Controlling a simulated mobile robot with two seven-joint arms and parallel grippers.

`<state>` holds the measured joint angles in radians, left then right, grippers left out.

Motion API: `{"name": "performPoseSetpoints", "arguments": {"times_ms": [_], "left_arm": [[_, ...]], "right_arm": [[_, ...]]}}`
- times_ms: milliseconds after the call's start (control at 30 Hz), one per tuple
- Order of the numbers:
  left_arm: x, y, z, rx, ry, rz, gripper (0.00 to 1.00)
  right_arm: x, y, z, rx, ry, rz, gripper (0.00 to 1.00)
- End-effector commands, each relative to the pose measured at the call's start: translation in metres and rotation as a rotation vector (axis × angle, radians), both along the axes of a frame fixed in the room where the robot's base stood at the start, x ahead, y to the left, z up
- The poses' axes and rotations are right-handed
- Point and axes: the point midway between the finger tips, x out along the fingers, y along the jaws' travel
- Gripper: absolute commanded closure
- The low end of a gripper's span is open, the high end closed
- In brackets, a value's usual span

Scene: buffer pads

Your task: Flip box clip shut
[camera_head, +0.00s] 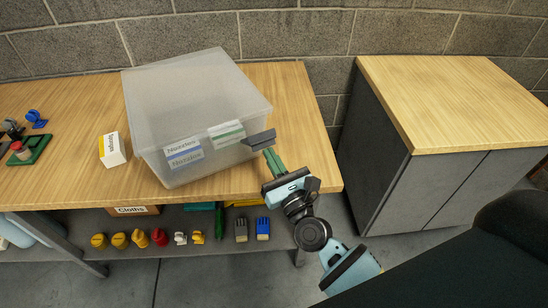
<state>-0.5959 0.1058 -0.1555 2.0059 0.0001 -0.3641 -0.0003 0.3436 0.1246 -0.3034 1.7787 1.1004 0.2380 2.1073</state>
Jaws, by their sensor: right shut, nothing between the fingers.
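A translucent plastic box (148,110) with a lid stands on the wooden workbench, with labels on its front. A dark grey flap that looks like the box clip (259,138) sticks out at the box's front right side. My right gripper (271,154) is shut and empty, its green fingers pointing up and left. Its fingertips are right at the flap's underside; I cannot tell whether they touch it. Any clip on the box's far left side is hidden. My left gripper is not in view.
A small white and yellow carton (112,150) stands left of the box on the workbench (60,180). Tools and a green block lie at the far left. A lower shelf holds gloves and small parts. A wooden-topped cabinet (460,95) stands right, beyond a gap.

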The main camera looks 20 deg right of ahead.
Motion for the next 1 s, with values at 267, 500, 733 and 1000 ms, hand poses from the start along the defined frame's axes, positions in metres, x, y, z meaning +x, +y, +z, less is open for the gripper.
{"name": "performPoseSetpoints", "arguments": {"times_ms": [267, 500, 733, 1000], "left_arm": [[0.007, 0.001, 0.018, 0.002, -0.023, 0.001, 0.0], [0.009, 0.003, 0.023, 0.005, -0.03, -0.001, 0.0], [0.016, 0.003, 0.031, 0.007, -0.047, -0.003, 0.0], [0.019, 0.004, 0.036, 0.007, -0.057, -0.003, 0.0]], "right_arm": [[0.005, 0.001, 0.026, 0.003, -0.005, -0.001, 1.0], [0.014, 0.002, 0.045, 0.005, -0.003, 0.0, 1.0], [0.025, 0.003, 0.06, 0.003, -0.004, -0.001, 1.0], [0.037, 0.005, 0.069, 0.001, -0.001, 0.0, 1.0]]}}
